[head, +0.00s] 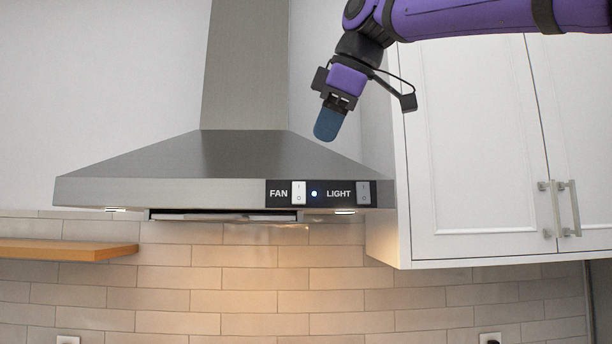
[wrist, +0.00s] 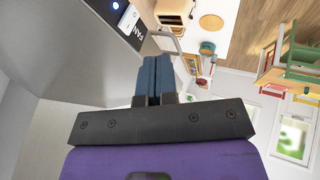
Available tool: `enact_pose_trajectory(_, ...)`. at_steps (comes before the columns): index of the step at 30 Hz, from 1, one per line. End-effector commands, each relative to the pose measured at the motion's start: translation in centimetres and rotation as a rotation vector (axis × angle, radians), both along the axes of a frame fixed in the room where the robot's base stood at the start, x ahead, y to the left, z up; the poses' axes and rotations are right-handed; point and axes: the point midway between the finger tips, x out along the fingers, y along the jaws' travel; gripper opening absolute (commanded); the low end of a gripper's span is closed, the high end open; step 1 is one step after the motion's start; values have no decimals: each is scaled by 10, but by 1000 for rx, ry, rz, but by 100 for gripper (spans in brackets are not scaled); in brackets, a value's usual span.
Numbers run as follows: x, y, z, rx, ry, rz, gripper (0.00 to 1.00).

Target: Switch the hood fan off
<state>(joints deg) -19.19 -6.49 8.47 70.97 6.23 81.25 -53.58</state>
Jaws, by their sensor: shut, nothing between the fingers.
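The steel range hood (head: 170,190) has a black control panel (head: 282,202) at the right of its front edge. The white FAN rocker switch (head: 299,193), marked I and O, is on this panel beside a lit blue indicator (head: 314,194). It also shows at the top of the wrist view (wrist: 130,17). I cannot tell for sure which way the rocker is tilted. My gripper (head: 326,126) is shut and empty, with blue fingers pointing down, and appears above the panel in the picture, apart from the switch. Its shut fingers also show in the wrist view (wrist: 157,72).
A grey LIGHT switch (head: 363,193) is on the same panel, right of the FAN switch. Lamps glow under the hood (head: 345,212). A white cabinet (head: 470,150) stands close on the right. A wooden shelf (head: 65,250) is at the left.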

Motion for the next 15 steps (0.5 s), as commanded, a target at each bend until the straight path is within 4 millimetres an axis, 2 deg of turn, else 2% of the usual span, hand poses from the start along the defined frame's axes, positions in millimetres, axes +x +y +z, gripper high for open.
enact_pose_trajectory(8, 2, 1, -2, 0, -1, 0, 0)
enact_pose_trajectory(15, 16, 12, -28, -1, 0, 0, 0)
